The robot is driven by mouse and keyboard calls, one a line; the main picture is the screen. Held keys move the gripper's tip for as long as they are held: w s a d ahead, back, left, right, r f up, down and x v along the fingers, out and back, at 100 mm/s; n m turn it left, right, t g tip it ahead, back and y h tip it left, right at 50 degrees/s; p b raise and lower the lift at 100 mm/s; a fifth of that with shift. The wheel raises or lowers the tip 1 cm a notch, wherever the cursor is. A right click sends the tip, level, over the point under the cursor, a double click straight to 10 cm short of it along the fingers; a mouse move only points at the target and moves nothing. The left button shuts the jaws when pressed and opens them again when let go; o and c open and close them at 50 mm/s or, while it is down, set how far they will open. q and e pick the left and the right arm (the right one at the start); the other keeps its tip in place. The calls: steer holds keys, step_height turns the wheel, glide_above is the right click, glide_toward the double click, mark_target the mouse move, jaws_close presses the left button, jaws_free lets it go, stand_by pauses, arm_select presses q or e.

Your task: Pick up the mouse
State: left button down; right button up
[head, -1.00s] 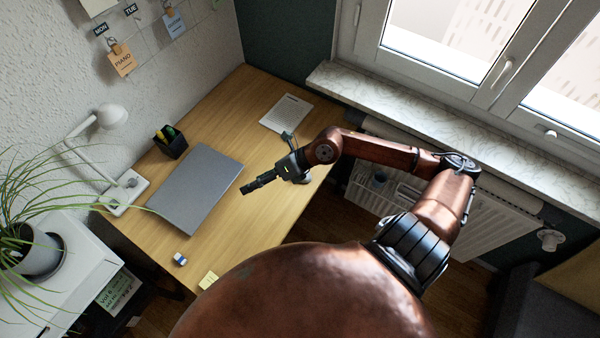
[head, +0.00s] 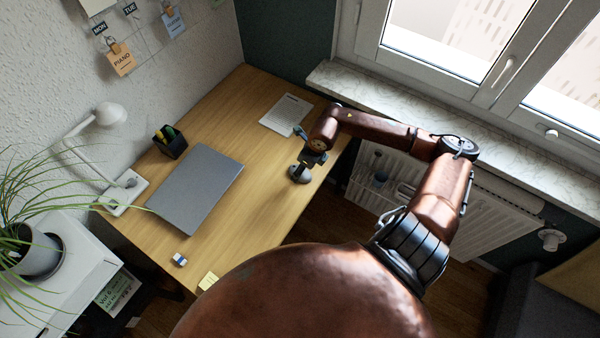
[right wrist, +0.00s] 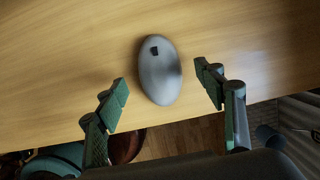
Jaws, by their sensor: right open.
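The mouse (right wrist: 159,72) is a light grey oval with a small dark mark on top, lying on the wooden desk in the right wrist view. My right gripper (right wrist: 163,80) is open, with one finger on each side of the mouse and a gap between each finger and it. In the head view my right gripper (head: 301,170) points down over the desk near its right edge. The mouse is not clearly told apart from the gripper there. My left gripper is not in view.
A closed grey laptop (head: 196,188) lies left of my right gripper on the desk (head: 255,215). A printed sheet (head: 286,115) lies behind it. A pen holder (head: 170,141), white lamp (head: 111,115), small eraser-like block (head: 179,260) and yellow notes (head: 208,281) are farther off.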

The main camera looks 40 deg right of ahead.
steer(key=shift+x, duration=1)
steer(key=shift+a, duration=0.1)
steer(key=shift+r, duration=0.1)
steer(key=shift+c, duration=0.7)
steer(key=c, duration=1.2)
